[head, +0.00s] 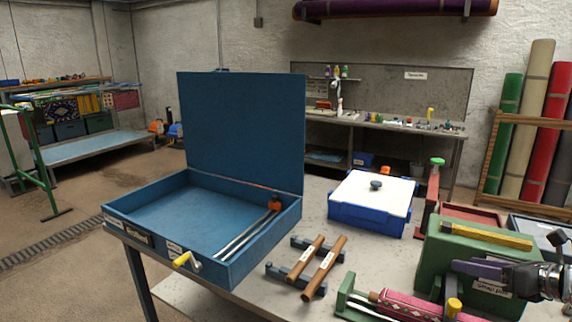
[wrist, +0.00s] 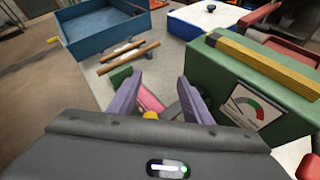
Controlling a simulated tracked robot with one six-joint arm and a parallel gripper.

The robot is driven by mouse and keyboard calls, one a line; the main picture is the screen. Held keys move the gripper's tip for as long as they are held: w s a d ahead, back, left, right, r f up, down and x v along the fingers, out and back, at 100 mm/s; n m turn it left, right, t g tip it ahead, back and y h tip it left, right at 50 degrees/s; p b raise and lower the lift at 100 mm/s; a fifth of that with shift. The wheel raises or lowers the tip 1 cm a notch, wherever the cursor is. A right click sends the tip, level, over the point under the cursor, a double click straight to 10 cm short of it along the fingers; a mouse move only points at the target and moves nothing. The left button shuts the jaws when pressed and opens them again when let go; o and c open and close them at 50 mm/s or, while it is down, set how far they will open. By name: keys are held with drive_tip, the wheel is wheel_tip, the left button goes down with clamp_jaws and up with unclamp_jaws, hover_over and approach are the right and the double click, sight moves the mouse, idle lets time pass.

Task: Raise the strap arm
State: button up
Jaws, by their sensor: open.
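A green machine (head: 440,250) with a label that seems to read "Strap pull" stands at the right of the bench. The wrist view shows its side (wrist: 207,75) and a dial gauge (wrist: 246,107). A yellow knob (head: 454,306) is low at its front; it also shows between my fingers in the wrist view (wrist: 150,115), beyond them. A short grey bar (wrist: 173,110) beside it may be the strap arm; I cannot tell. My gripper (head: 456,266), with purple fingers, is in front of the machine. It is open and empty in the wrist view (wrist: 159,78).
A pink patterned roll (head: 412,305) lies low beside the machine. A yellow bar (head: 486,235) lies on the machine's top. Wooden rods (head: 325,268) on grey rests, an open blue case (head: 150,200) and a blue box with white lid (head: 370,192) stand to the left.

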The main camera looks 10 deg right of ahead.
drive_tip(key=s+a+f+n+g+y, duration=0.15)
drive_tip(key=a+n+g, duration=0.45)
drive_tip(key=a+n, duration=1.4)
drive_tip(key=s+a+n+h, duration=0.2)
drive_tip(key=s+a+n, duration=0.4)
drive_tip(key=a+n, duration=0.1)
drive_tip(key=s+a+f+n+g+h, duration=0.1)
drive_tip(key=s+a+n+h, duration=0.2)
drive_tip(key=s+a+n, duration=0.2)
drive_tip(key=a+n, duration=0.3)
drive_tip(key=a, duration=0.1)
drive_tip(key=shift+s+a+n, duration=0.25)
drive_tip(key=shift+s+n, duration=0.05)
drive_tip(key=shift+s, duration=0.05)
drive_tip(key=shift+f, duration=0.1)
